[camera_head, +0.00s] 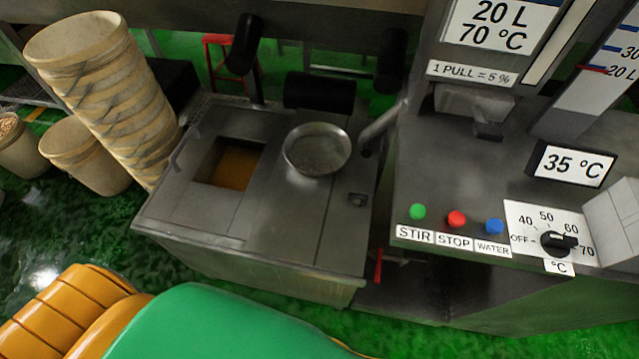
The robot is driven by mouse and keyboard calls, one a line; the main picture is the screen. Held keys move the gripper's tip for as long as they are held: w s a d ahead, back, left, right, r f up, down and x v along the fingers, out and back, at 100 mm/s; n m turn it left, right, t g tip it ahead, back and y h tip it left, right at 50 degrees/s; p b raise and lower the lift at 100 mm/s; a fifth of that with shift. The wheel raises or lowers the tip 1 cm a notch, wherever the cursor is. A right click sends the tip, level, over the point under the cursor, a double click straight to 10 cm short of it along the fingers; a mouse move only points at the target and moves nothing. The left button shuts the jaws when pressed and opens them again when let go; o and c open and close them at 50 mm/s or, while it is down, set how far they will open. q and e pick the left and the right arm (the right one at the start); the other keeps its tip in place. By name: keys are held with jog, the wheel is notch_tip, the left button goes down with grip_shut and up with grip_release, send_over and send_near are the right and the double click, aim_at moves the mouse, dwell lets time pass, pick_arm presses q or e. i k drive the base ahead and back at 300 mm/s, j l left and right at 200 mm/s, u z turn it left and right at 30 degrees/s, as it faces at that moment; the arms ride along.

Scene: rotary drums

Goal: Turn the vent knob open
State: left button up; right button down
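No knob in the head view bears a vent label, so I cannot tell which part is the vent knob. A black rotary knob (558,243) sits on a white dial plate (525,218) marked OFF, 40, 50, 60, 70 and °C, on the steel panel at the right. Its exact pointing is too small to tell. A small dark fitting (357,200) is on the steel tank's top, and a red handle (379,268) hangs between tank and panel. Parts of my arm, orange and green, fill the lower left; neither gripper shows.
The steel tank (270,240) has a square opening with brown contents and a round metal pan (318,149). Green, red and blue buttons line the panel beside a 35 °C display (571,164). Stacked tan buckets (110,85) lean at the left. The floor is green.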

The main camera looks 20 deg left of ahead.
aim_at(357, 198)
jog(key=u, duration=0.2)
jog(key=j+z, duration=0.45)
jog(key=k+j+z, duration=0.2)
jog(key=j+z, duration=0.25)
jog(key=k+j+z, duration=0.2)
jog(key=j+z, duration=0.2)
jog(key=k+j+z, duration=0.25)
jog(key=z, duration=0.2)
jog(key=k+j+z, duration=0.25)
jog(key=z, duration=0.2)
